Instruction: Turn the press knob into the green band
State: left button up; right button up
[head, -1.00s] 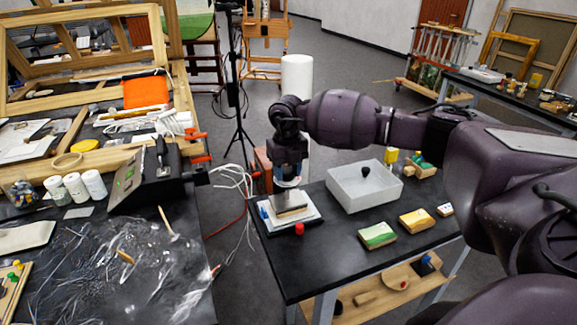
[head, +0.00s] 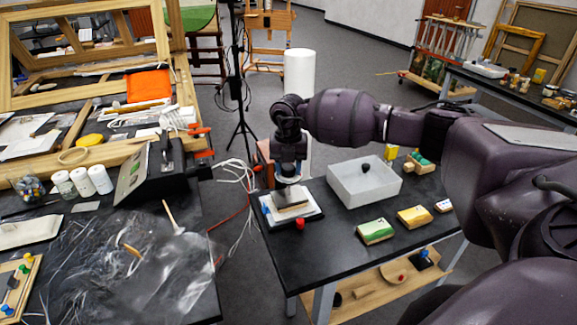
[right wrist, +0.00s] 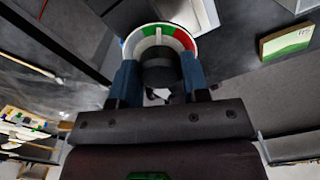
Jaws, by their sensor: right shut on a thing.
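Behind the knob is a round dial (right wrist: 142,36) with white, green and red parts. A green band (right wrist: 166,31) lies at its upper right, beside the red band (right wrist: 183,40). A pale mark shows near the top of the knob; I cannot tell exactly which band it meets. My left gripper is out of view.
On the right-hand table (head: 330,243) are a white tray (head: 350,196), a green-and-yellow box (head: 375,232), a yellow box (head: 414,217) and a small red object (head: 300,223). The left bench (head: 190,290) holds clear sheeting, jars and frames. White cables hang between the tables.

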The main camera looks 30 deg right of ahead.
aim_at(288, 167)
jog(key=o, duration=0.9)
jog(key=shift+o, duration=0.2)
notch_tip(288, 167, up, 11)
jog(key=shift+b, duration=0.3)
jog(key=shift+f, duration=0.1)
